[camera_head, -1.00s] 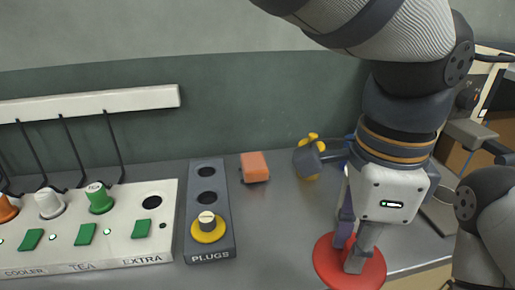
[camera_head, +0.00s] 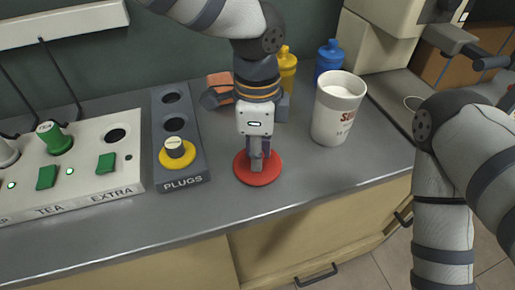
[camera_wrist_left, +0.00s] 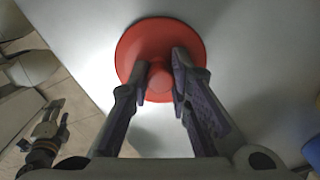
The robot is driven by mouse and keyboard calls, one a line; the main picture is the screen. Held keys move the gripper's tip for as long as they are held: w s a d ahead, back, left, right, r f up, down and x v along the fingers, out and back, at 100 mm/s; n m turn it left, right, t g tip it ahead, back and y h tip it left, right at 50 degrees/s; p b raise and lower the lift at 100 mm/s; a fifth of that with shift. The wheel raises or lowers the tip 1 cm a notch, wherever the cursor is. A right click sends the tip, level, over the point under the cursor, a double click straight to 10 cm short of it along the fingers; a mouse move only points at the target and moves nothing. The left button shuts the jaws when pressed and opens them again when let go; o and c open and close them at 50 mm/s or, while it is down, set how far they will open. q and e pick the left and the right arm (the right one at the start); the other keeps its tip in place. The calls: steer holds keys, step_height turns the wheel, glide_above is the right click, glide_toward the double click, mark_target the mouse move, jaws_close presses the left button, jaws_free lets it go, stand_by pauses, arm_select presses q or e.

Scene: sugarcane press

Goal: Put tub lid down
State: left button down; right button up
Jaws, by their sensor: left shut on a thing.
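The round red tub lid (camera_head: 243,171) is low over the grey counter near its front edge, flat side down. I cannot tell whether it touches the surface. My left gripper (camera_head: 256,163) points straight down and is shut on the lid's red knob. In the left wrist view the knob (camera_wrist_left: 160,80) sits between the two fingers (camera_wrist_left: 160,88), with the lid (camera_wrist_left: 140,42) around it. The white tub (camera_head: 331,119) with red lettering stands open to the right of the lid, with white contents. My right gripper (camera_wrist_left: 50,130) shows small in the left wrist view; its opening is unclear.
The plugs block (camera_head: 181,145) and white switch panel (camera_head: 75,170) lie left. An orange block (camera_head: 219,82), yellow bottle (camera_head: 287,68) and blue bottle (camera_head: 329,58) stand behind my left gripper. Bare counter (camera_head: 330,172) lies right of the lid.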

arm_select(q)
steer(key=c, duration=1.5)
jaws_free()
steer(key=shift+f, duration=0.15)
step_height(320, 180, up, 12)
steer(key=shift+r+p, duration=0.25)
steer(key=shift+p, duration=0.05)
arm_select(e)
steer(key=shift+w+r, duration=0.4)
steer(key=shift+r, duration=0.05)
